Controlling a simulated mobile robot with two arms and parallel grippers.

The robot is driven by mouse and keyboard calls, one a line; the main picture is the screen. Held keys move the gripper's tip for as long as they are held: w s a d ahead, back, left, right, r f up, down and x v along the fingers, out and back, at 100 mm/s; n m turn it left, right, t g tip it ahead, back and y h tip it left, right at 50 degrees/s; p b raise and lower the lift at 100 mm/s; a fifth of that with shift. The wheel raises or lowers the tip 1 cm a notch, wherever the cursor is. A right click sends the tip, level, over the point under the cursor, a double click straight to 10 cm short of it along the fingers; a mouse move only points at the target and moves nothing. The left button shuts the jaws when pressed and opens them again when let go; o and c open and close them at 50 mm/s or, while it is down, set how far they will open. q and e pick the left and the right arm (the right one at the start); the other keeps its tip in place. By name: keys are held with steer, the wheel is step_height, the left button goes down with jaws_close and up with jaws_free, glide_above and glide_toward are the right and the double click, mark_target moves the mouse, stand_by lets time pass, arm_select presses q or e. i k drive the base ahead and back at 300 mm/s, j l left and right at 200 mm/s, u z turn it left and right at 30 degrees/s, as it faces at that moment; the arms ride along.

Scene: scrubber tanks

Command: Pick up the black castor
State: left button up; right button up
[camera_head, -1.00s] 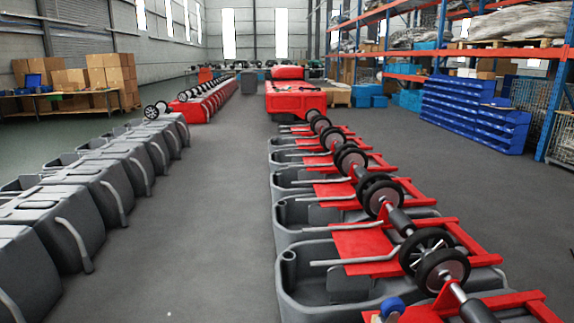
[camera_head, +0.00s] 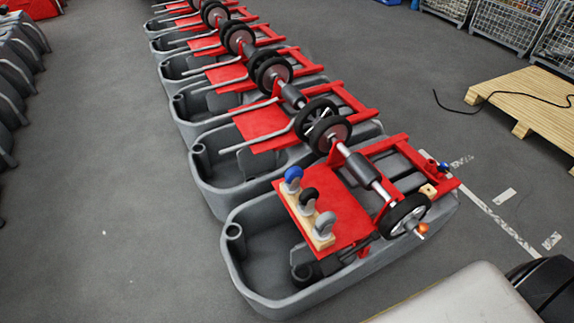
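The black castor (camera_head: 308,199) stands in the middle of a short row on a narrow wooden block (camera_head: 311,226). A blue castor (camera_head: 293,178) is on its far left side and a grey castor (camera_head: 324,227) on its near right side. The block lies on the red plate (camera_head: 346,222) of the nearest grey scrubber tank (camera_head: 241,278). Neither of my grippers is in view, and nothing touches the black castor.
A row of similar tanks with red frames and black wheels (camera_head: 403,214) runs away to the upper left. A wooden pallet (camera_head: 534,104) with a black cable lies at right, near wire cages (camera_head: 508,28). Grey floor (camera_head: 130,190) is clear at left.

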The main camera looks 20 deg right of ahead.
mark_target(307, 199)
steer(key=z, duration=1.25)
